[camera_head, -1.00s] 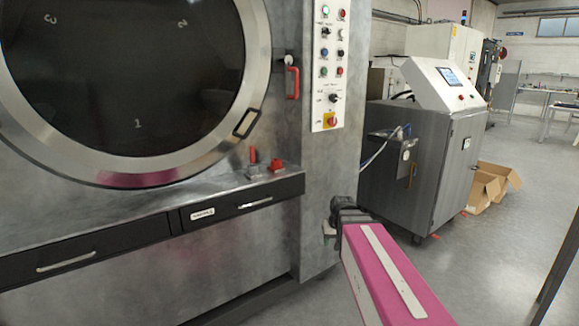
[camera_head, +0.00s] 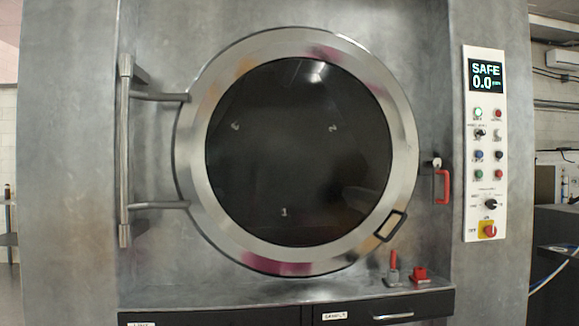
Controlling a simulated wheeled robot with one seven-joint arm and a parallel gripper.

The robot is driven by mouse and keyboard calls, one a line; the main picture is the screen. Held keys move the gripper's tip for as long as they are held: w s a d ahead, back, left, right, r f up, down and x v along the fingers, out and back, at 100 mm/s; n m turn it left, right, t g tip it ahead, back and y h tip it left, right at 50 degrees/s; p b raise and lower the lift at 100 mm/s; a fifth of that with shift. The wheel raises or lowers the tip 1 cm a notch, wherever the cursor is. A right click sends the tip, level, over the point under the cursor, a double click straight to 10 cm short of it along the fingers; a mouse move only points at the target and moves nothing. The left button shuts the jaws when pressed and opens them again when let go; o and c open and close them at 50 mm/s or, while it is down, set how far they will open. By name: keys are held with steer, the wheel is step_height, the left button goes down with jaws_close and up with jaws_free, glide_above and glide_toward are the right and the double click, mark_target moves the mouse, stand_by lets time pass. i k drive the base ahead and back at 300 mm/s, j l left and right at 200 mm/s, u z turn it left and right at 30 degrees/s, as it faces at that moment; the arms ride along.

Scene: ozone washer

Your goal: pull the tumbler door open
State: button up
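The tumbler door (camera_head: 190,160) is a round steel ring with a dark round window (camera_head: 298,150), in the middle of the view. It looks shut against the steel front. Its hinge bar (camera_head: 125,150) and two arms are on the left. A small dark-framed rectangular handle (camera_head: 391,225) sits on the ring at the lower right. A red latch handle (camera_head: 442,186) is on the machine front just right of the ring. My gripper is not in view.
A control panel (camera_head: 484,145) with a screen reading "SAFE 0.0" is at the right. Below the door is a ledge with a red lever (camera_head: 393,262) and a red knob (camera_head: 420,274). Drawers (camera_head: 350,310) lie under it. Dark equipment stands at the far right.

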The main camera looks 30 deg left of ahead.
mark_target(197, 107)
steer(key=u, duration=1.7)
steer(key=k, duration=0.1)
steer(key=i, duration=0.1)
